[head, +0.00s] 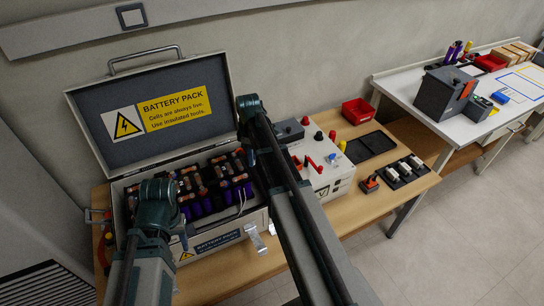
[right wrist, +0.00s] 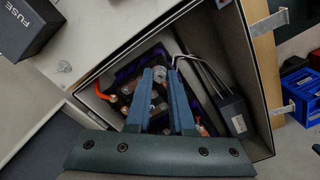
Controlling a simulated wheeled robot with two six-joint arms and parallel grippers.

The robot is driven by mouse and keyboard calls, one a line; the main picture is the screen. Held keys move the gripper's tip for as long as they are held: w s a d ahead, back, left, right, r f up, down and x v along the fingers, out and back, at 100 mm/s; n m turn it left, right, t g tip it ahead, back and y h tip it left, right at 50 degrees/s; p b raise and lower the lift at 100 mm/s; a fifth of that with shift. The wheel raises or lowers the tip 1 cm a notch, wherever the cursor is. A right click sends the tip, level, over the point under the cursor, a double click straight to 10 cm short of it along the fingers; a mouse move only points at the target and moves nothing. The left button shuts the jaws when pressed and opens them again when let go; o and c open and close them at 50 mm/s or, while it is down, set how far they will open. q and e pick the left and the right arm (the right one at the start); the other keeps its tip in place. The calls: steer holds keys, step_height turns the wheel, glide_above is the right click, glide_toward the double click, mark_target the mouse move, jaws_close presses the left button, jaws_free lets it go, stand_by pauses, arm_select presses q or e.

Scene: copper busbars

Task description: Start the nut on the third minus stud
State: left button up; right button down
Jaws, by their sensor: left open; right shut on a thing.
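The battery case (head: 222,240) stands open on the wooden bench, full of purple cells with copper busbars (head: 188,183). My right gripper (right wrist: 159,72) reaches down into the case in the right wrist view, its blue fingers close together. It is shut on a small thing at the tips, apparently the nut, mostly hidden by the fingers. Copper pieces (right wrist: 127,88) lie beside the fingertips. I cannot make out which stud is under the tips, or whether the nut touches it. My left arm ends over the case's front left; its fingertips are not clear in the head view.
The raised lid (head: 150,110) bounds the case at the back. A white box (head: 325,175) with red and black terminals stands to its right. A red bin (head: 357,111) and black tray (head: 370,145) are further right.

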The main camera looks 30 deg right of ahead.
mark_target(224, 181)
steer(key=a+n, duration=0.3)
steer(key=w+a+f+n, duration=0.1)
steer(key=a+n, duration=0.2)
steer(key=w+a+n+b, duration=0.1)
steer(key=a+n, duration=0.2)
steer(key=shift+a+f, duration=0.35)
steer(key=shift+a+n, duration=0.6)
steer(key=shift+n, duration=0.1)
step_height(224, 181, down, 4)
steer(key=b, duration=0.4)
steer(key=shift+w+r, duration=0.1)
steer(key=shift+f+b, duration=0.4)
steer(key=shift+b, duration=0.05)
steer(key=shift+f, duration=0.2)
steer(key=m, duration=0.5)
